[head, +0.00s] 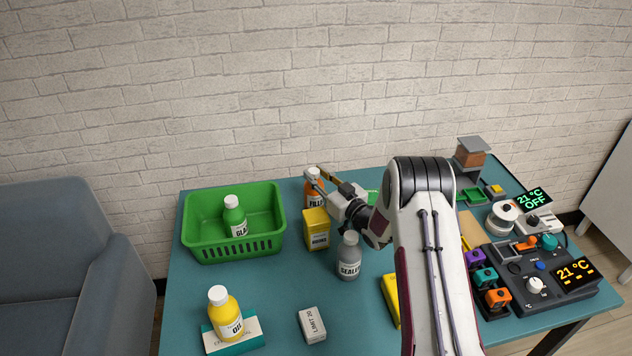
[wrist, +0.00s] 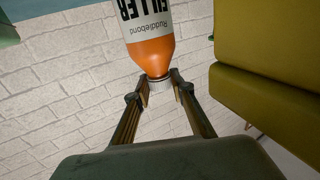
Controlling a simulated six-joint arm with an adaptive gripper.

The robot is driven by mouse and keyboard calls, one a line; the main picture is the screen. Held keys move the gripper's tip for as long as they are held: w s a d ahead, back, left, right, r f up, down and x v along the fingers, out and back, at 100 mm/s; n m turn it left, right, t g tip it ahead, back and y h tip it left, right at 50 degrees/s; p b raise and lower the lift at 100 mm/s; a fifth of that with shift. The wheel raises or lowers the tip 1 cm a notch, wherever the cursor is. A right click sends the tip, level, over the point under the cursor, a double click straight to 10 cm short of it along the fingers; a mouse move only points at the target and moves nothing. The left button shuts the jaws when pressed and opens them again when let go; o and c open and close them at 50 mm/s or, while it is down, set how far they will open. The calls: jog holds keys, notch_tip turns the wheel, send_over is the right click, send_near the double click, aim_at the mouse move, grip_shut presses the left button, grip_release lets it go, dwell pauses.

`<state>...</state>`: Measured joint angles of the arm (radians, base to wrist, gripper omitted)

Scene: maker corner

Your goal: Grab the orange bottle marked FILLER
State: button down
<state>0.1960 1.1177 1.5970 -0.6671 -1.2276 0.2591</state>
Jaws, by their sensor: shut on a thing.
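The orange bottle marked FILLER (head: 313,193) stands at the back of the table, with a white label and a pale cap. In the wrist view the bottle (wrist: 153,50) appears upside down, its label reading FILLER and Ruddlebond. My gripper (head: 319,180) reaches it from the right. In the wrist view my gripper (wrist: 161,88) has its two fingers closed on either side of the pale cap, so it is shut on the bottle at its top. Whether the bottle's base touches the table is hidden behind the yellow tin.
A yellow tin (head: 317,235) stands right in front of the bottle. A green basket (head: 205,247) holding a green bottle (head: 235,215) is to the left. A grey SEALER bottle (head: 349,258) stands in front. A yellow OIL bottle (head: 225,315) is at front left.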

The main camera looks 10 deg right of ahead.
jog(key=shift+r, duration=4.95)
jog(key=shift+d, duration=0.1)
